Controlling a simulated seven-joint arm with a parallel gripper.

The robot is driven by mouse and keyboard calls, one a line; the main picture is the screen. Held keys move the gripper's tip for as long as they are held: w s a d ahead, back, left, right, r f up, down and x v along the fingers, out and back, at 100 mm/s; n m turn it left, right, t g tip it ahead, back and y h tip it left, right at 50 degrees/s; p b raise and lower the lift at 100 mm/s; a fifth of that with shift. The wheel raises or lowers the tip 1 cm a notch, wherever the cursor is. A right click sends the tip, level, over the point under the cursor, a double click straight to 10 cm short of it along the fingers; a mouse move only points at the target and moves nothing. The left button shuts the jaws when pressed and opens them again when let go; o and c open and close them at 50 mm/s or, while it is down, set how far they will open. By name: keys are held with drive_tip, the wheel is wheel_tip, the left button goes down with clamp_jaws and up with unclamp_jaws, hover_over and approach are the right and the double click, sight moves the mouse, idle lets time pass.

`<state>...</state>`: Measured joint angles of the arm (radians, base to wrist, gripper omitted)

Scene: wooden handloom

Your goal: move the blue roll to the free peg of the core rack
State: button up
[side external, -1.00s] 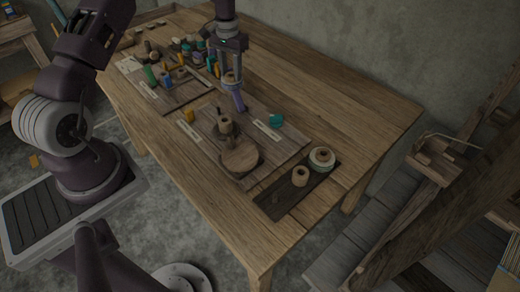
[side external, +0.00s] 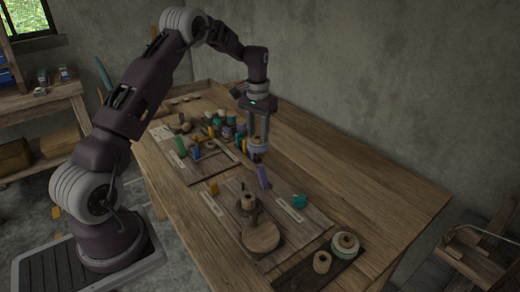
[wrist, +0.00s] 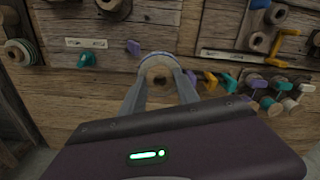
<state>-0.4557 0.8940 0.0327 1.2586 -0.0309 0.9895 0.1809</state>
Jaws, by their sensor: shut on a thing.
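My gripper (side external: 258,148) is shut on a roll with a tan, ring-shaped end face and a dark centre hole. In the wrist view, this held roll (wrist: 158,75) sits between my two fingers. A small blue piece (side external: 196,152) stands on the back left board. A tan spool (side external: 248,201) stands on the middle board, next to a round wooden disc (side external: 262,237). I cannot tell which fitting is the core rack's free peg.
A teal piece (side external: 299,200) and a yellow piece (side external: 213,187) lie beside pale strips. Several coloured pieces crowd the back left. The table's right side is clear.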

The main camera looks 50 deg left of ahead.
drive_tip(key=d+m, duration=0.1)
drive_tip(key=d, duration=0.9)
drive_tip(key=m, duration=0.5)
hover_over(294, 283)
wheel_tip(294, 283, down, 4)
drive_tip(key=r, duration=0.1)
drive_tip(key=shift+f, duration=3.65)
drive_tip(key=shift+f, duration=0.1)
drive_tip(key=shift+f, duration=0.4)
drive_tip(key=shift+f, duration=0.2)
